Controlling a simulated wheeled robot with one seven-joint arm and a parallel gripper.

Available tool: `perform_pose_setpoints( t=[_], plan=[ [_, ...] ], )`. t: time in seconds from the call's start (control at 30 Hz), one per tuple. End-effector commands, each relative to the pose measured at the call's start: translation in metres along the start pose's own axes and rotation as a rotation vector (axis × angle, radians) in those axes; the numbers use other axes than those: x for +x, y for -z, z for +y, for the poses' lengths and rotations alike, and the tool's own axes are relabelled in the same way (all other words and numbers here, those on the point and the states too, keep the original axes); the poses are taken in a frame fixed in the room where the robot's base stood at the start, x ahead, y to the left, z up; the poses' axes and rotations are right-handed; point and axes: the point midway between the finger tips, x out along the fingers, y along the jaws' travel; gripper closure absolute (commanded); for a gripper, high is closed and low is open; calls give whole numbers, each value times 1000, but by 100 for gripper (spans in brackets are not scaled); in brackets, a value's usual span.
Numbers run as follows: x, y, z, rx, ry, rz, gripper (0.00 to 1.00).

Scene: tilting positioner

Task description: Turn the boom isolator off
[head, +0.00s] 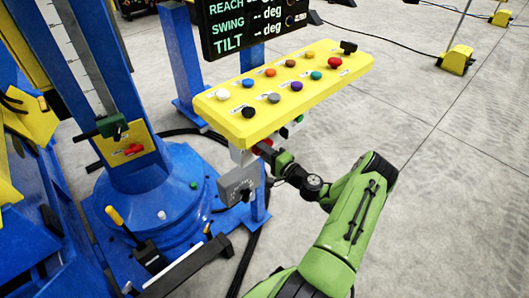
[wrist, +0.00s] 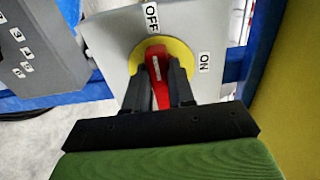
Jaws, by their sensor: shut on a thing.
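A rotary isolator switch with a red handle (wrist: 159,80) on a yellow disc (wrist: 183,52) sits on a grey plate (wrist: 120,40) in the wrist view. An OFF label (wrist: 152,17) is at the top of the plate and an ON label (wrist: 204,62) is on the right. The handle's far end points up, roughly towards OFF. My gripper (wrist: 165,85) is shut on the handle, one dark finger on each side. In the head view my gripper (head: 265,150) reaches under the yellow console, where a bit of red shows; most of the switch is hidden.
The yellow console (head: 340,82) with several coloured knobs overhangs my gripper. A grey box (head: 239,184) stands close on the left, before the blue positioner column (head: 145,180). A display (head: 255,22) hangs behind. Floor on the right is mostly clear.

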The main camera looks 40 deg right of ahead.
Motion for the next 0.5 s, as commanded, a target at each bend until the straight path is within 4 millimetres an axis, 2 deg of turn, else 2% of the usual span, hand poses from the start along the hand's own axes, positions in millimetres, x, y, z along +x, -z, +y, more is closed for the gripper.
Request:
perform_pose_setpoints(
  t=[0.37,0.4,0.5],
  plan=[
    [2,-1,-2,-9,6,-2,100],
    [2,-1,-2,-9,6,-2,72],
    [1,0,-2,-8,4,-2,57]
  ],
)
